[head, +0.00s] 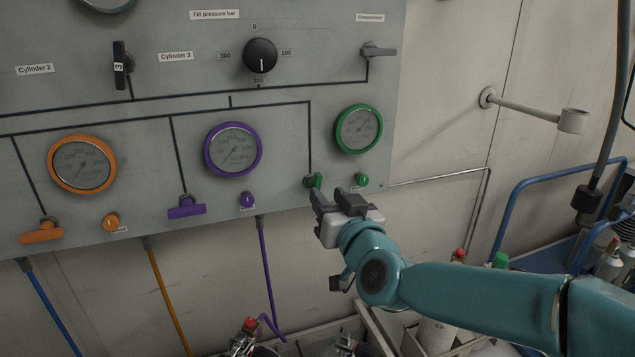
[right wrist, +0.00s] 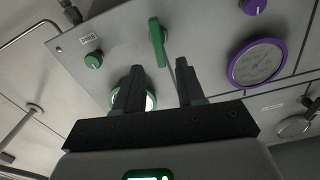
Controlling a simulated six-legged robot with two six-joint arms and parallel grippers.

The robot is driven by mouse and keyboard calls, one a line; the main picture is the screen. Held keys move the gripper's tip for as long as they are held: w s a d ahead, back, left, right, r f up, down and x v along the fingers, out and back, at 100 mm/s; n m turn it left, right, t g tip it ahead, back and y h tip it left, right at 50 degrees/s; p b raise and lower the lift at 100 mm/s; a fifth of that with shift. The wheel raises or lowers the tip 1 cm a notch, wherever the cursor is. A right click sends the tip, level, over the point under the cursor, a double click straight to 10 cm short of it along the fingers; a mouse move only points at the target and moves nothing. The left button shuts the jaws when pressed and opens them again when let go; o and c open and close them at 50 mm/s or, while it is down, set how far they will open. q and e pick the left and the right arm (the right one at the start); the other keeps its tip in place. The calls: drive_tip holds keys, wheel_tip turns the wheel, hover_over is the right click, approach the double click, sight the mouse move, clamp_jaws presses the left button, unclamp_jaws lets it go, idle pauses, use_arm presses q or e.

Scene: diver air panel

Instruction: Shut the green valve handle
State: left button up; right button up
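The green valve handle (head: 317,181) is on the panel below the green-rimmed gauge (head: 358,129), at the lower end of a black line. In the head view its lower part is hidden by my gripper. My right gripper (head: 334,196) is open and empty, close in front of the handle. In the right wrist view the green handle (right wrist: 157,42) shows as a narrow bar just beyond the fingertips (right wrist: 158,64), lined up with the gap between them. I cannot tell whether a finger touches it. My left gripper is not in view.
A green knob (head: 361,180) sits right of the handle. A purple knob (head: 247,199), purple handle (head: 187,207) and orange handle (head: 42,233) are to the left, both handles lying roughly crosswise. A wall bracket (head: 530,108) and blue rail (head: 530,190) are right of the panel (head: 290,215).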

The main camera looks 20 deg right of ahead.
sight(319, 185)
drive_tip(key=w, duration=0.6)
drive_tip(key=shift+w+a+p, duration=0.1)
drive_tip(key=shift+w+p, duration=0.25)
drive_tip(key=shift+w, duration=0.05)
clamp_jaws()
